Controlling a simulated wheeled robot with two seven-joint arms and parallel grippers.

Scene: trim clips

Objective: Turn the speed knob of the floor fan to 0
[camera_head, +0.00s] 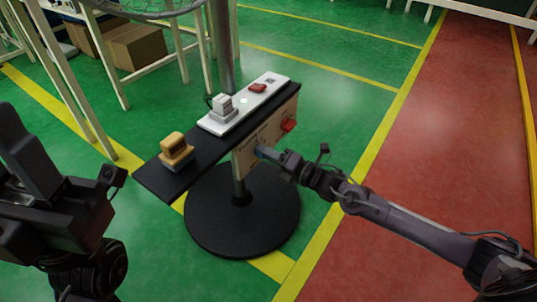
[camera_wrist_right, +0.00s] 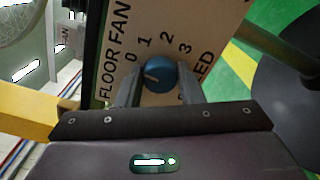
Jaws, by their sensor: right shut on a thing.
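The beige panel (camera_head: 270,132) hangs below a black shelf on a stand. In the right wrist view its text reads FLOOR FAN and part of SPEED, with 0, 1, 2 and 3 around a round blue knob (camera_wrist_right: 162,74). A pale mark shows on the knob's left side, on the 0 side; its exact setting is hard to tell. My right gripper (camera_head: 266,153) is shut on the knob, one finger on each side. It also shows in the wrist view (camera_wrist_right: 160,90). My left gripper (camera_head: 35,185) is at the left edge, away from the panel; its jaw gap is unclear.
The black shelf (camera_head: 152,183) holds a yellow-topped device (camera_head: 176,147) and a white strip (camera_head: 262,97) with a grey switch (camera_head: 223,104) and a red button (camera_head: 257,88). A red knob (camera_head: 288,124) sits on the panel's right. The round black base (camera_head: 240,225) stands on green floor.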

